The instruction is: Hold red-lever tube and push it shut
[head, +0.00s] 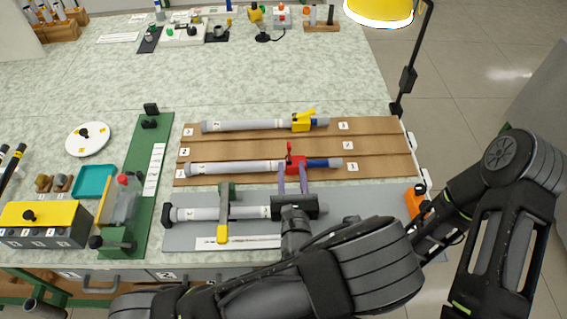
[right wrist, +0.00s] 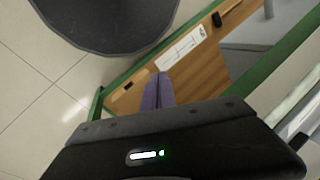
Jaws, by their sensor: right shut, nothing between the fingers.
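My left gripper (head: 292,166) reaches in from the near side. Its purple fingers are apart, one toward each side of the red fitting; I cannot tell whether they touch it. My right arm is at the right, its gripper not clear in the head view. In the right wrist view the right gripper's fingers (right wrist: 158,90) are together and empty.
A yellow-lever tube (head: 245,125) lies behind, and a green-lever tube (head: 195,214) lies in front on a grey mat (head: 360,230). An orange object (head: 415,200) sits at the table's right edge, near a lamp post (head: 408,80). The table behind the board is mostly clear.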

